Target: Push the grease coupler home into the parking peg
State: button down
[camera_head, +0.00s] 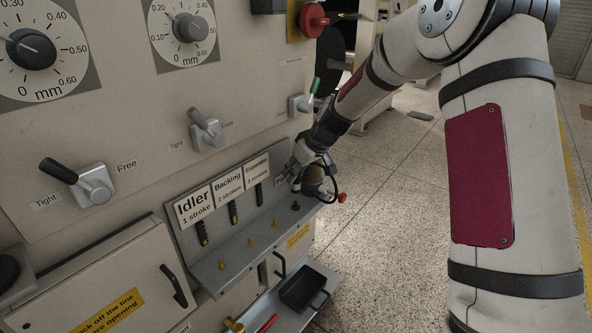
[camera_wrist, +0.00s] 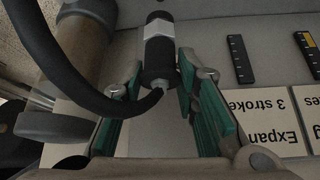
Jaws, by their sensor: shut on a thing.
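The grease coupler (camera_wrist: 158,55) is a black cylinder with a silver band, and a black hose (camera_wrist: 60,75) runs into its near end. My gripper (camera_wrist: 160,82) has green-padded fingers, one on each side of the coupler, and is shut on it. In the head view my gripper (camera_head: 294,180) is at the right end of the sloped grey shelf, small and partly hidden by my wrist. A short dark peg (camera_head: 295,206) stands on the shelf just below it and looks like the parking peg.
Several brass fittings (camera_head: 250,243) stand along the shelf (camera_head: 208,273), under labels such as Idler (camera_head: 195,206). A brown cylinder (camera_wrist: 85,60) lies close beside the coupler. A black tray (camera_head: 302,288) is below the shelf. Levers project from the panel above.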

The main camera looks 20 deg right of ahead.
aim_at(299, 185)
jog(key=shift+f+b, duration=0.95)
jog(key=shift+f, duration=0.4)
jog(key=shift+b, duration=0.5)
dwell(0.9)
jog(key=shift+f+b, duration=1.5)
jog(key=shift+f, duration=0.45)
jog(key=c, duration=1.2)
grip_release()
jog(key=v, duration=1.2)
